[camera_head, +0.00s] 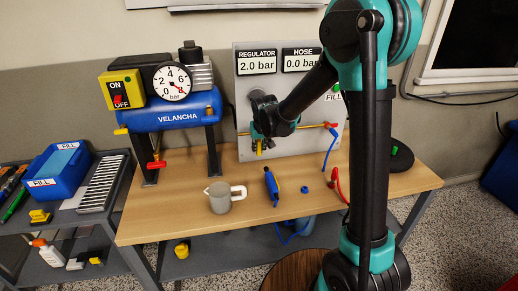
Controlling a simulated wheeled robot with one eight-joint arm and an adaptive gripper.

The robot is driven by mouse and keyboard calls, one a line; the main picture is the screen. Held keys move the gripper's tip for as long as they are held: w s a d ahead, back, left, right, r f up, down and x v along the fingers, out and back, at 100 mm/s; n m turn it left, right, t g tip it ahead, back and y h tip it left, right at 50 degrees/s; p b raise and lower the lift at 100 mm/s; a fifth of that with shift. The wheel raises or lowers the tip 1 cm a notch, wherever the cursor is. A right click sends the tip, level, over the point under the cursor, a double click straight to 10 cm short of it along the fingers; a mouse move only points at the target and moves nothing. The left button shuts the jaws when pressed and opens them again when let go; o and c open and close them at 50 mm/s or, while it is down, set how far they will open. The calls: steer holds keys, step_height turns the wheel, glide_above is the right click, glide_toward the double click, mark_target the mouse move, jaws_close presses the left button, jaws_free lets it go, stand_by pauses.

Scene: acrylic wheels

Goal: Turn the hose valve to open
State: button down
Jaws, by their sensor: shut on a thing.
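My gripper (259,137) is at the grey panel (307,90), low on its left side, over a brass pipe (310,126) that runs across it. It is shut on what looks like the yellow handle of the hose valve (259,147). Wrist and fingers hide most of the valve, so its exact angle cannot be told. The regulator display (257,62) reads 2.0 bar. The hose display (301,60) reads 0.0 bar.
On the wooden bench (180,222) stand a grey jug (220,198), a blue tool (271,186) and a small blue ring (304,189).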

stand_by(0.5)
steer(key=shift+w+d+r+n+t+h, duration=0.2)
steer(key=shift+d+t+h, duration=0.25)
steer(key=shift+h, duration=0.65)
steer(key=shift+w+d+r+n+t+h, duration=0.15)
steer(key=shift+d+n+t+h, duration=0.3)
steer(key=shift+h, duration=0.65)
steer(key=shift+w+d+r+n+t+h, duration=0.1)
steer(key=shift+d+r+n+t+h, duration=0.15)
steer(key=shift+d+h, duration=0.6)
steer(key=shift+a+h, duration=0.2)
steer(key=shift+h, duration=0.15)
steer(key=c, duration=1.4)
jaws_free()
steer(key=shift+c, duration=0.2)
